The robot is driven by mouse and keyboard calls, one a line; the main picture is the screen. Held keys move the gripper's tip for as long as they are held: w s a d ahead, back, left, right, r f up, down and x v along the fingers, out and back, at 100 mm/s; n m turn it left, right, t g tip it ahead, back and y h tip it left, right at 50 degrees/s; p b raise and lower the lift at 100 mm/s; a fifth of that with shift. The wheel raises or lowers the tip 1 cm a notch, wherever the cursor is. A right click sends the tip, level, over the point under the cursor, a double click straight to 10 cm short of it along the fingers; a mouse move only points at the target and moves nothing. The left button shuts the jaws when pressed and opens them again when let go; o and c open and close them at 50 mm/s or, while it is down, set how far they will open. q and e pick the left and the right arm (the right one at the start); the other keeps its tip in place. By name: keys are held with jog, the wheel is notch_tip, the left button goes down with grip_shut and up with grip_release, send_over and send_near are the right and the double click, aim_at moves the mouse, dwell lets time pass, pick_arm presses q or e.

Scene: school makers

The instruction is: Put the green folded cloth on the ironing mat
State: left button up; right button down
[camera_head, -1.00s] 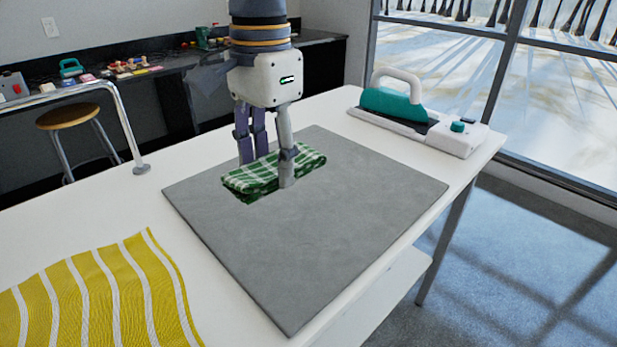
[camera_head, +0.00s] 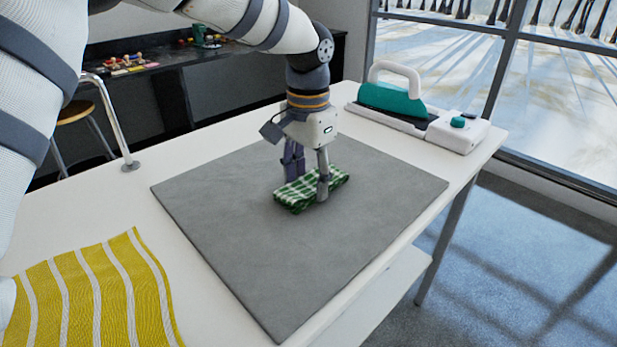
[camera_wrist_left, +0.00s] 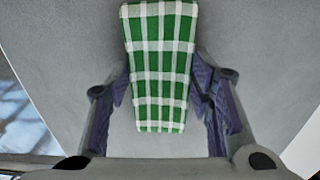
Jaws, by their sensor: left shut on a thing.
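The green and white checked folded cloth (camera_head: 336,178) is over the grey ironing mat (camera_head: 230,240), near its middle; I cannot tell whether it touches the mat. My left gripper (camera_head: 308,190) points down and is shut on the cloth, one finger on each side. In the left wrist view the cloth (camera_wrist_left: 160,60) lies between the fingers (camera_wrist_left: 162,100), with the grey mat (camera_wrist_left: 60,30) behind it. My right gripper is not in view.
A teal and white iron (camera_head: 393,100) rests on its stand at the table's back right. A yellow striped cloth (camera_head: 95,295) lies at the front left. The front part of the mat is clear. A metal rail (camera_head: 112,120) stands at the left edge.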

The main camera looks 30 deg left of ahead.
aim_at(308, 181)
pick_arm(q)
jog(key=o, duration=0.9)
jog(key=shift+f, duration=0.15)
jog(key=shift+c, duration=0.2)
notch_tip(308, 181, up, 12)
